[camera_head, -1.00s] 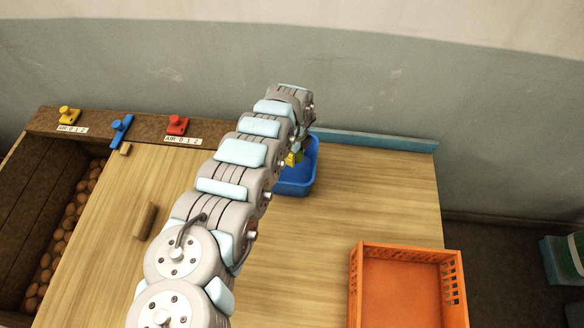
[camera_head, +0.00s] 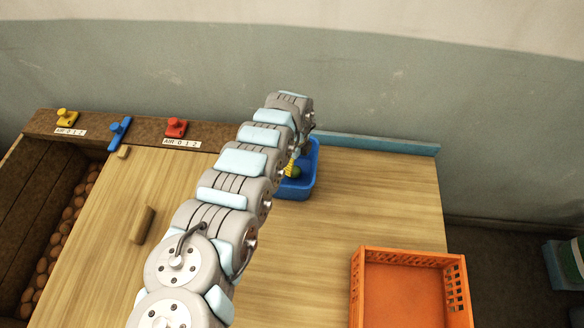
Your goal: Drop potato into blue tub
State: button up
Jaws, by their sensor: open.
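The blue tub (camera_head: 300,188) stands at the back of the wooden table, partly hidden behind my arm. My gripper (camera_head: 298,160) is at the tub, low over or inside its opening, and mostly hidden by the arm. It is open. Small yellow and greenish shapes show between the arm and the tub wall; I cannot tell whether one of them is a potato. Several brown potato-like items (camera_head: 68,215) lie in the dark wooden bin at the left.
An orange crate (camera_head: 409,254) stands empty at the front right. A small wooden block (camera_head: 143,225) lies left of my arm. Yellow (camera_head: 67,117), blue (camera_head: 120,132) and red (camera_head: 176,127) fittings line the back ledge. The table's right middle is clear.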

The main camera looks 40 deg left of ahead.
notch_tip(320, 180, up, 12)
dwell(0.9)
dwell(0.3)
jog(key=shift+s+a, duration=0.1)
